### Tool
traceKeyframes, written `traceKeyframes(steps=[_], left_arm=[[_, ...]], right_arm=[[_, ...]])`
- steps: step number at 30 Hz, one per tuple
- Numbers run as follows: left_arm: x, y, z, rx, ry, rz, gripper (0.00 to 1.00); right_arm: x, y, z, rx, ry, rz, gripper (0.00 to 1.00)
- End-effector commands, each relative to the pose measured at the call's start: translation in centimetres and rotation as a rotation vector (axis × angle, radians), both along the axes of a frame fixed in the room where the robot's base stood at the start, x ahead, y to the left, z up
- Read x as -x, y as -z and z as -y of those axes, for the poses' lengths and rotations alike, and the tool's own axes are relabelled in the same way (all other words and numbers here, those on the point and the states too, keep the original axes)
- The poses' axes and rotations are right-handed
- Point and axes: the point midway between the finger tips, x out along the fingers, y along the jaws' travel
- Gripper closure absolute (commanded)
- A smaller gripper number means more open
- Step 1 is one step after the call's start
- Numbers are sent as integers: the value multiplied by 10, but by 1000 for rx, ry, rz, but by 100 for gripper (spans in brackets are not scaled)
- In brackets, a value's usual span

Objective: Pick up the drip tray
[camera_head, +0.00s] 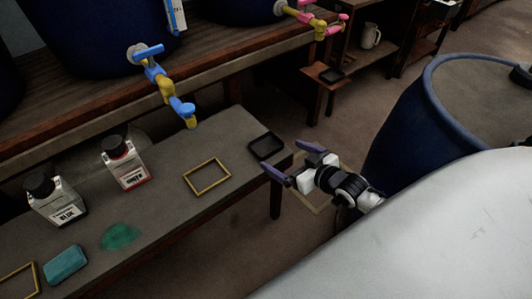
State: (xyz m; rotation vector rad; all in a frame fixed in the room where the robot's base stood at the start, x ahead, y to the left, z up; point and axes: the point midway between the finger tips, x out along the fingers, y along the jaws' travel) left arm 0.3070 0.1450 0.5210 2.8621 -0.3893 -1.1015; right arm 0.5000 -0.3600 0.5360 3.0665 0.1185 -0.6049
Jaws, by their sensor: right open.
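A small black square tray (266,146), which looks like the drip tray, lies flat at the right end of the low grey bench (165,165). My right gripper (281,157) has purple fingers and is open and empty. It reaches in from the right, and its fingertips appear close to the tray's right and near sides. I cannot tell whether they touch the tray. My left gripper is not in view.
A yellow frame (207,176) lies left of the tray. Two bottles (124,163) (55,198), a teal sponge (65,265) and a green spill (119,236) are further left. A blue-handled tap (165,84) hangs above the bench. A blue barrel (408,125) stands right.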

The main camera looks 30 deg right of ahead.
Motion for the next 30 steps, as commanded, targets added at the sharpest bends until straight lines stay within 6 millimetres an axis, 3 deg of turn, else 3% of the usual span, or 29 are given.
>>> traceKeyframes(steps=[3, 11, 18, 29, 30], left_arm=[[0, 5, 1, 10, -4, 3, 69], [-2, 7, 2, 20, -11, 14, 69], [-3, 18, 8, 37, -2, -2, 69], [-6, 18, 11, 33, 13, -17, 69], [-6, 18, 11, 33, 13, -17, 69]], right_arm=[[-19, 9, -1, 1, 0, 1, 2], [-39, 17, -2, 1, 0, -1, 2], [-73, 29, -1, 1, 0, -1, 2], [-81, 31, -2, 1, -1, -4, 2], [-81, 31, -2, 1, -1, -3, 8]])
